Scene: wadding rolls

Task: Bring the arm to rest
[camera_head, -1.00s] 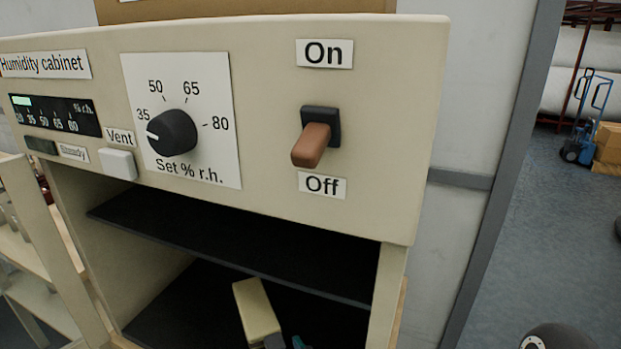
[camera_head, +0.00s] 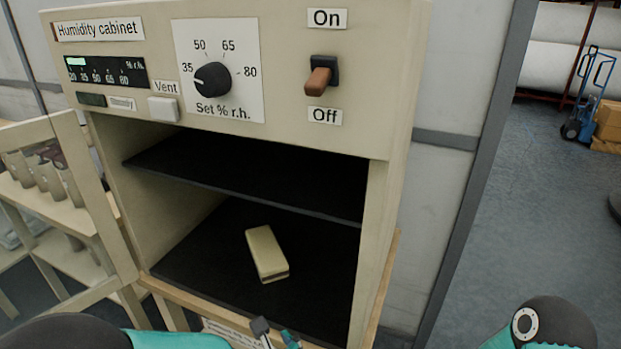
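The humidity cabinet (camera_head: 290,65) stands ahead with its front open. A pale yellow block (camera_head: 266,254) lies on its dark floor, below a black shelf. My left gripper (camera_head: 275,334) shows only its fingertips at the bottom edge, in front of the block and apart from it. The tips are spread with nothing between them. My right arm (camera_head: 545,325) shows at the lower right; its gripper is out of view. The brown switch lever (camera_head: 318,81) points out and down towards Off. The dial (camera_head: 212,80) points near 35.
A white vent button (camera_head: 163,109) sits left of the dial. A blue hand truck (camera_head: 587,95) and cartons (camera_head: 608,122) are far right, across open floor.

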